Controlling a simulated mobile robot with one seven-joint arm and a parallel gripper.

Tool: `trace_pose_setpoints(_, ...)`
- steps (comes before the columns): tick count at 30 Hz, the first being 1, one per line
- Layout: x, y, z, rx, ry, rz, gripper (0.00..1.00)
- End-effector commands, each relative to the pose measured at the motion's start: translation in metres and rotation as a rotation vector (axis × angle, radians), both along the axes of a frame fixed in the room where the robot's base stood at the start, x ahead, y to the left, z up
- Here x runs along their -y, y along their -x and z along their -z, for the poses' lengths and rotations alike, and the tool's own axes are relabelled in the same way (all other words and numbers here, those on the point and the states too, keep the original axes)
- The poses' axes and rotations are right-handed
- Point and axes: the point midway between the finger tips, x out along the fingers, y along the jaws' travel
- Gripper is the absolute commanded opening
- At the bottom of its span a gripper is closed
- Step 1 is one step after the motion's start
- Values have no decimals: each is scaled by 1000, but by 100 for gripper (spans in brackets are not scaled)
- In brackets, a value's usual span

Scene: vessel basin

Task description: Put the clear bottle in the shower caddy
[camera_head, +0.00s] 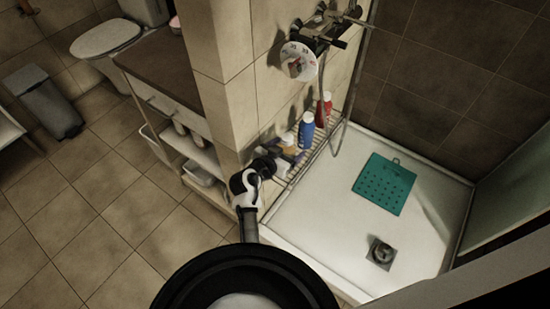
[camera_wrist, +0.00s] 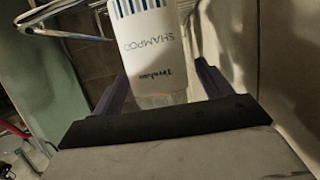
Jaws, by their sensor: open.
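The clear bottle (camera_wrist: 155,50) fills the upper middle of the wrist view. It has a white label with blue stripes, its "SHAMPOO" lettering is upside down there, and its lower end looks see-through. My gripper (camera_wrist: 160,75) is open, with one finger on each side of the bottle; I cannot tell whether either touches it. In the head view my gripper (camera_head: 272,161) is at the near end of the wire shower caddy (camera_head: 317,149), low on the tiled wall. Pale items beside the gripper are small and partly hidden there. Wire rails also show at upper left in the wrist view.
A blue bottle (camera_head: 306,130) and a red bottle (camera_head: 324,110) stand farther along the caddy. A shower hose (camera_head: 345,112) hangs behind them. The shower tray holds a teal mat (camera_head: 385,184) and a drain (camera_head: 380,254). A shelf unit (camera_head: 190,150) stands left of the wall.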

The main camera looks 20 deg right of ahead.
Motion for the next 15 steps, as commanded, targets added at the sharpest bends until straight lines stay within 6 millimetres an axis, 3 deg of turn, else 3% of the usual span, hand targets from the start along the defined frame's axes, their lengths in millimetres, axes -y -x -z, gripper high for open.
trace_pose_setpoints(9,-52,40,-20,1,-1,-3,78)
trace_pose_setpoints(15,-71,55,-31,1,1,-1,78)
